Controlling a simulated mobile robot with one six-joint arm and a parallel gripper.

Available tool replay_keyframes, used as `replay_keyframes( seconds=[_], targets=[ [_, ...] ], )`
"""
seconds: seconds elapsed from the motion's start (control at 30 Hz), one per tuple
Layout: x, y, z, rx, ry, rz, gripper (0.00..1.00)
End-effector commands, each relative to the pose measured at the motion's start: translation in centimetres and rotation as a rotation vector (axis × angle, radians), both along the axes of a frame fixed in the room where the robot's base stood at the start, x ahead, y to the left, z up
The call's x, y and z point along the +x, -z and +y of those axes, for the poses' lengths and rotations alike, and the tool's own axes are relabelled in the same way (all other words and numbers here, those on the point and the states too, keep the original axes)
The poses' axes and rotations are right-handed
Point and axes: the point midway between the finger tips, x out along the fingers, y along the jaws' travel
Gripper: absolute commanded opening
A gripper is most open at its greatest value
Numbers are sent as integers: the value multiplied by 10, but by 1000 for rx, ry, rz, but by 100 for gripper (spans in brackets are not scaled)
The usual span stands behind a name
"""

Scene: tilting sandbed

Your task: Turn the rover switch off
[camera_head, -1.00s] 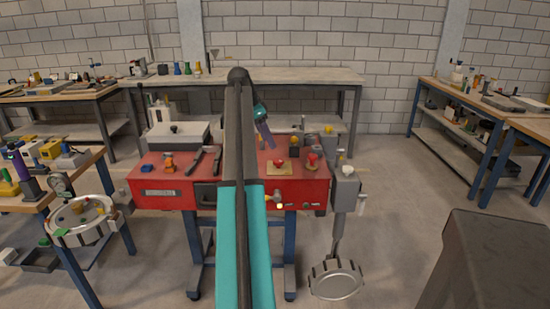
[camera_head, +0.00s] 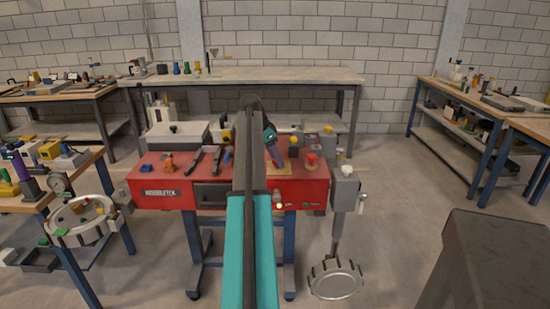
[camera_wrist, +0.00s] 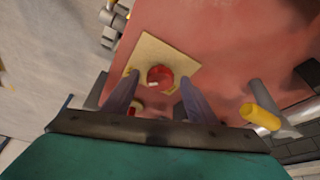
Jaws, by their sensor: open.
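A round red knob (camera_wrist: 160,76) with a pale mark sits on a square tan plate (camera_wrist: 168,55) on the red bench top. I take this for the rover switch. In the head view a corner of the tan plate (camera_head: 283,170) shows, and the knob is hidden behind my gripper (camera_head: 275,160). In the wrist view my gripper (camera_wrist: 158,80) is open. Its two purple fingers stand on either side of the knob, with nothing held between them. I cannot tell whether they touch it.
The red bench (camera_head: 160,195) carries a red mushroom button (camera_head: 312,158), an orange part (camera_head: 168,163) and dark tools. A yellow handle (camera_wrist: 260,117) shows near the bench edge. A grey box (camera_head: 343,190) is fixed at the bench's right end.

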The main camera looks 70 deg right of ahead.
Motion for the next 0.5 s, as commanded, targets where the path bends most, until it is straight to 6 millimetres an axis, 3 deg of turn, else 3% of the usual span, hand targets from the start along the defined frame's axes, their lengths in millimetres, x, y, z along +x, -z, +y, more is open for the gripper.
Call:
replay_keyframes(
  seconds=[0.13, 0.37, 0.5],
  targets=[
    [0, 0, 0, 0, 0, 0, 53],
    [1, 0, 0, 0, -1, 0, 14],
    [1, 0, 1, 0, -2, 0, 12]
  ],
)
